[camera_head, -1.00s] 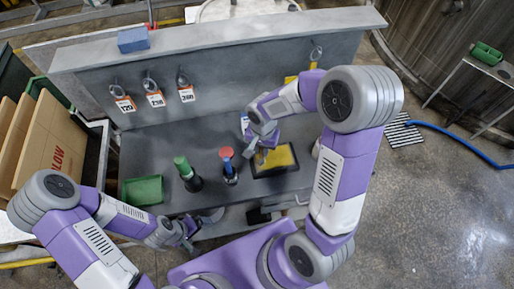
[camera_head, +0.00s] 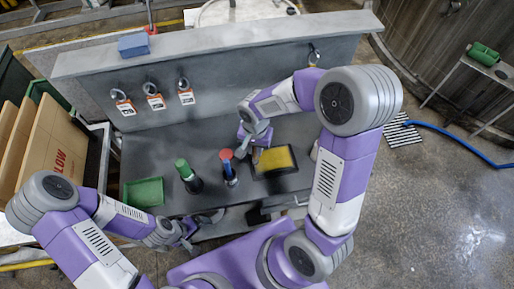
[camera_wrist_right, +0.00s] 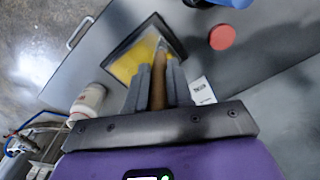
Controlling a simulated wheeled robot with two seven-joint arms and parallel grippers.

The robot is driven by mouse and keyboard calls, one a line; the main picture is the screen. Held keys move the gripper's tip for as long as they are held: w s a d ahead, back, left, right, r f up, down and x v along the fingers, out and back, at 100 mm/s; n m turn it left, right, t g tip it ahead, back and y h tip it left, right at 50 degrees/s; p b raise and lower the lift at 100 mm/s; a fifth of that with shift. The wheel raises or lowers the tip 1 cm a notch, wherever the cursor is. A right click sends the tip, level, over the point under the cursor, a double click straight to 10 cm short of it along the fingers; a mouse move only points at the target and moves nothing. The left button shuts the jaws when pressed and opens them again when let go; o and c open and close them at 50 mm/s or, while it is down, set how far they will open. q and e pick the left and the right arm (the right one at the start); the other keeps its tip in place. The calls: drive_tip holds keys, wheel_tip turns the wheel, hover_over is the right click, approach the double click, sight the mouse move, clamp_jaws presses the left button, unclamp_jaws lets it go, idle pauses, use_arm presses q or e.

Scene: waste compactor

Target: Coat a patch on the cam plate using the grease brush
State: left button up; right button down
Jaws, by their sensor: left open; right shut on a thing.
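My right gripper (camera_head: 257,148) is shut on the wooden handle of the grease brush (camera_wrist_right: 158,80). The brush points away from the wrist, with its tip over or close to a black-rimmed rectangular piece (camera_head: 275,174) with a yellow inside (camera_head: 277,157). This piece lies on the grey bench and also shows in the right wrist view (camera_wrist_right: 129,41). I cannot tell whether the tip touches it, nor whether this is a grease tray or the cam plate. No other thing is clearly the cam plate. My left gripper (camera_head: 188,229) is open and empty at the bench's front edge.
A green bin (camera_head: 144,192) is at the bench's left. Tagged padlocks (camera_head: 155,95) hang on the back panel. A white bottle (camera_wrist_right: 88,101) stands beside the yellow piece.

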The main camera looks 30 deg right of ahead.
drive_tip(key=shift+r+p, duration=1.5)
drive_tip(key=shift+r, duration=0.95)
drive_tip(key=shift+f, duration=0.1)
